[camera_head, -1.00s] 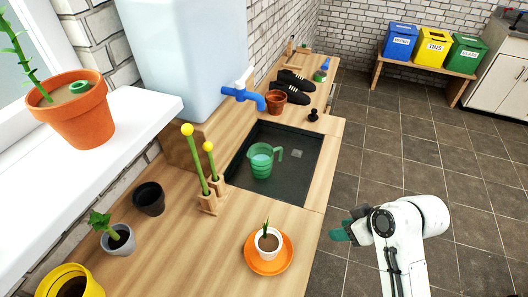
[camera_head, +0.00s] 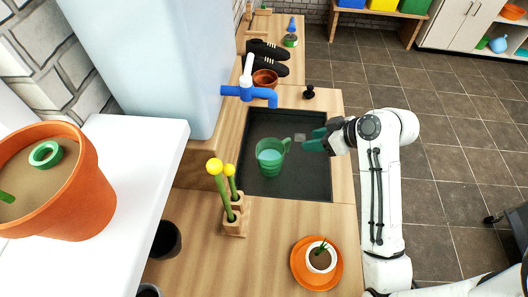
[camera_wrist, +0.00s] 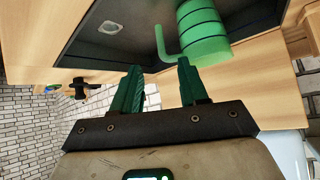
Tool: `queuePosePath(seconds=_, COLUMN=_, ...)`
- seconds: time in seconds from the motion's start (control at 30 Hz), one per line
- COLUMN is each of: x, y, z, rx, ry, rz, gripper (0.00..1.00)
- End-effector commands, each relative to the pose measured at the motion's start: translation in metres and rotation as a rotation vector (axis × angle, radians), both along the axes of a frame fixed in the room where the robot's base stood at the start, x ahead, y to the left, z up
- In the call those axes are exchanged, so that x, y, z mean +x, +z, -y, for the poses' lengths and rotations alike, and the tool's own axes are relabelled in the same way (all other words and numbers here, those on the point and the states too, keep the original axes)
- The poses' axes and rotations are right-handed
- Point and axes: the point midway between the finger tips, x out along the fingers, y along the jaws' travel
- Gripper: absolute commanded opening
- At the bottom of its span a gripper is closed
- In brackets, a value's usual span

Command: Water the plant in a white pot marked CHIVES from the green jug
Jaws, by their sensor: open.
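The green jug (camera_head: 269,160) stands upright in the dark sink, with pale blue water inside and its handle towards my gripper. My gripper (camera_head: 308,143) is open and empty, just right of the jug's handle and apart from it. A small white pot (camera_head: 320,261) with a green sprout sits on an orange saucer (camera_head: 299,268) at the counter's front right. No marking on the pot is legible.
The sink (camera_head: 314,182) is otherwise mostly empty. A blue tap (camera_head: 252,93) reaches over its far left. A large terracotta pot (camera_head: 75,200) fills the left. Black shoes (camera_head: 266,60) lie behind.

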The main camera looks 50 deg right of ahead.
Motion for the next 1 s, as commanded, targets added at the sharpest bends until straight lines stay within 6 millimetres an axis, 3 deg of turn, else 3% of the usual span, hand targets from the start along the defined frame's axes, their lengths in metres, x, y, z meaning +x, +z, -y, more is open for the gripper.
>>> queuePosePath(seconds=0.7, x=0.060, y=-0.061, z=-0.011, rx=0.001, ry=0.002, rz=-0.002, gripper=0.43)
queuePosePath(seconds=1.0, x=0.066, y=-0.067, z=-0.012, rx=-0.001, ry=0.001, rz=-0.001, gripper=0.43)
